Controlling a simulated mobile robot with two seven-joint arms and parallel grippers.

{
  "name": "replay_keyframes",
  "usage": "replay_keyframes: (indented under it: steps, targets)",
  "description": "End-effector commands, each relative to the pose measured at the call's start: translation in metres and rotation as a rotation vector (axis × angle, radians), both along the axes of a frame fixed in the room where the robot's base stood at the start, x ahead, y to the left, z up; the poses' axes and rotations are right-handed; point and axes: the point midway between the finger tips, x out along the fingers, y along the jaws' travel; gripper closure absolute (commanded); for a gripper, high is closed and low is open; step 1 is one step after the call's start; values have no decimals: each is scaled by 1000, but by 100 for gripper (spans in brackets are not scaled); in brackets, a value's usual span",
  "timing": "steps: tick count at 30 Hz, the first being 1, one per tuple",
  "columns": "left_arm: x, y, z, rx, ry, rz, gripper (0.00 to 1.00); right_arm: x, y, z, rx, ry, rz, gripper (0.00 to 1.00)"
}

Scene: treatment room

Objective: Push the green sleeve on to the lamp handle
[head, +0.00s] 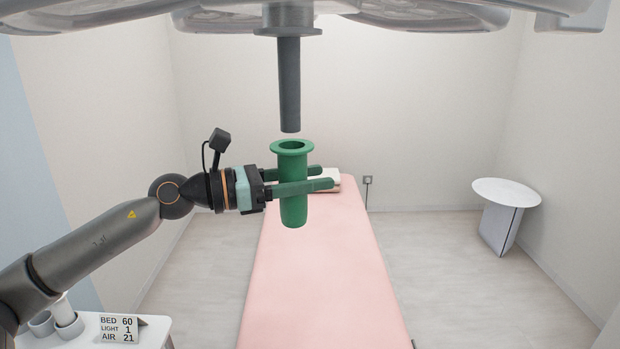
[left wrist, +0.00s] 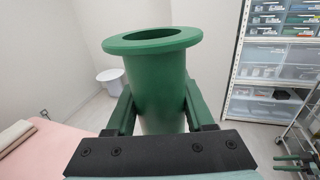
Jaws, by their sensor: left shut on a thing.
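The green sleeve (head: 293,212) is a tube with a flanged, open top. My left gripper (head: 305,185) is shut on the sleeve's middle and holds it upright, flange up. The lamp handle (head: 289,85) is a dark grey rod hanging straight down from the lamp (head: 430,12) overhead. In the head view the sleeve's open top is a little below the handle's lower end, with a small gap, and they look apart. The sleeve (left wrist: 155,85) also shows in the left wrist view between the green fingers; the handle is not seen there.
A pink treatment bed (head: 310,270) lies below and behind the sleeve. A small round white table (head: 507,193) stands at the right. A side table with cups and a sign (head: 119,328) is at the lower left. The left wrist view shows a shelf with bins (left wrist: 275,65).

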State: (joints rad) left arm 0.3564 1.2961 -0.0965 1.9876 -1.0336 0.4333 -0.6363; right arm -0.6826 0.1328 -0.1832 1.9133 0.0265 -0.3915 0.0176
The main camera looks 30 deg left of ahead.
Motion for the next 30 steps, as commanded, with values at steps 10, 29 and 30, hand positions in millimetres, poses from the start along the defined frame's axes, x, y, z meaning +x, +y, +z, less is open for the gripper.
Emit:
replay_keyframes:
  steps: [10,29,30]
  targets:
    - [0,0,1,0,0,0,91,0,0,1,1,0,-2,50]
    - [-2,1,2,0,0,0,91,1,1,-4,2,-1,-1,50]
    - [-2,1,2,0,0,0,91,2,1,-4,2,-1,-1,50]
